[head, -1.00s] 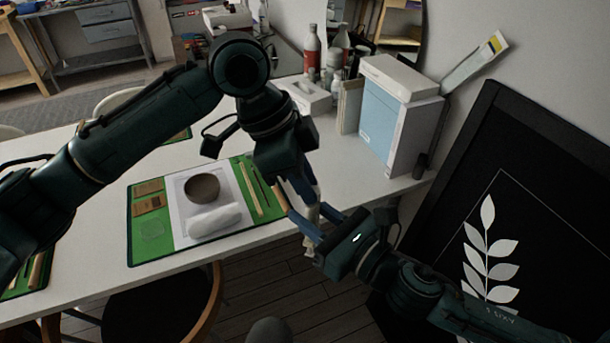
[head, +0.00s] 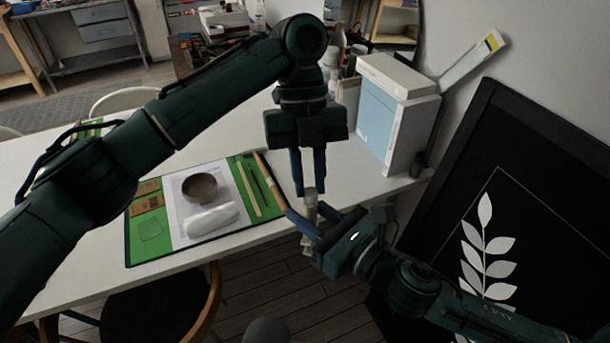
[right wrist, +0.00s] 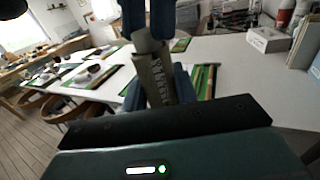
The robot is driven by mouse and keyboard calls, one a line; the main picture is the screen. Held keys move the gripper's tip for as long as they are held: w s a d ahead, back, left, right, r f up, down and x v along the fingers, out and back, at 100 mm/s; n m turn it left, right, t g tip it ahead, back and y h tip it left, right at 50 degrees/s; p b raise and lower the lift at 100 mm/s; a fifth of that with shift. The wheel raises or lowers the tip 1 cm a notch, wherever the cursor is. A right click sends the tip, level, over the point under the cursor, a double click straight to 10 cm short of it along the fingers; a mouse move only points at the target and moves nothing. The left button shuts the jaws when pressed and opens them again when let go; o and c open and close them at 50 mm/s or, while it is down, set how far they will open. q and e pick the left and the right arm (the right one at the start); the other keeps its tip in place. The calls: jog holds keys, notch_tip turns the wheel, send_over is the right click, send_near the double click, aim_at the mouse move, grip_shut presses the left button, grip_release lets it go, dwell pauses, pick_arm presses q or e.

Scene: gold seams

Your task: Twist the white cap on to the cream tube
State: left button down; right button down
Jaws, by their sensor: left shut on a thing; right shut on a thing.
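The cream tube (head: 311,222) is between the blue fingers of my right gripper (head: 306,212), which is shut on it. In the right wrist view the tube (right wrist: 154,78) looks olive-grey, carries printed lettering and leans slightly. The white cap (right wrist: 144,41) is at the tube's upper end, in line with it and seemingly touching; I cannot tell how far it is screwed on. My left gripper (head: 309,186) points down from above, shut on the cap (head: 310,196). Its fingers hide the cap's sides. The left fingertips also show at the top of the right wrist view (right wrist: 147,22).
The white table (head: 345,185) lies behind the grippers. On it is a green mat (head: 143,228) with a bowl (head: 200,187), a white bundle and sticks. Boxes (head: 388,120) stand at the back right. A black panel (head: 540,200) is at right. A chair (head: 210,305) is below the table edge.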

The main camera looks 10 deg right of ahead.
pick_arm(q)
jog(key=shift+d+m+y, duration=0.2)
jog(key=shift+m+y, duration=0.3)
jog(key=shift+m, duration=0.7)
jog(key=c, duration=1.3)
grip_release()
jog(key=shift+r, duration=2.3)
jog(key=shift+c, duration=0.2)
